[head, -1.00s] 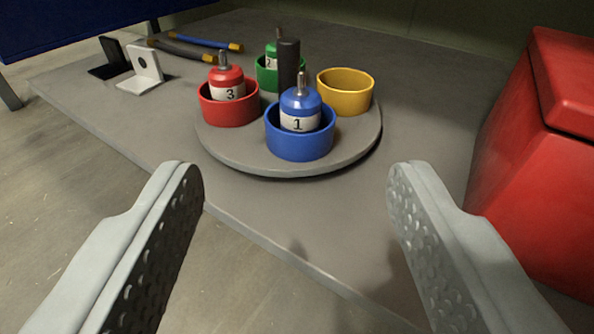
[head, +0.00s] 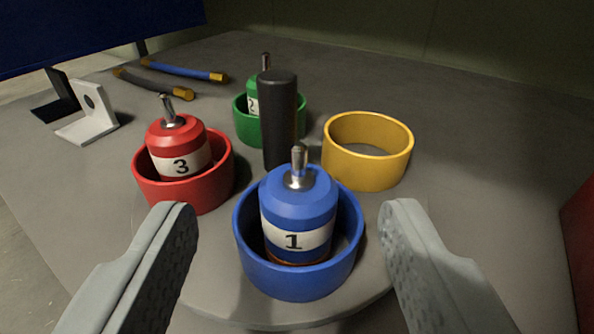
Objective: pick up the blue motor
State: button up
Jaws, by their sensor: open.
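The blue motor (head: 290,205) stands upright in a blue cup (head: 297,277) at the front of a round grey turntable (head: 190,290). It has a metal shaft on top and a white band marked 1. My gripper (head: 283,230) is open, with one finger to the left and one to the right of the blue cup. The fingers appear apart from the cup and nothing is between them in their grip. The motor's lower part is hidden inside the cup.
A red motor (head: 177,135) marked 3 sits in a red cup (head: 185,193) at left. A green motor (head: 257,97) sits in a green cup (head: 243,129) behind a dark post (head: 281,118). A yellow cup (head: 368,172) is empty. Brackets and two cables lie back left; a red box (head: 579,250) is at right.

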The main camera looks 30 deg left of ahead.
aim_at(299, 186)
jog(key=shift+d+x, duration=0.2)
jog(key=shift+x, duration=2.6)
jog(key=shift+w+f, duration=0.1)
jog(key=shift+c, duration=0.3)
jog(key=c, duration=1.1)
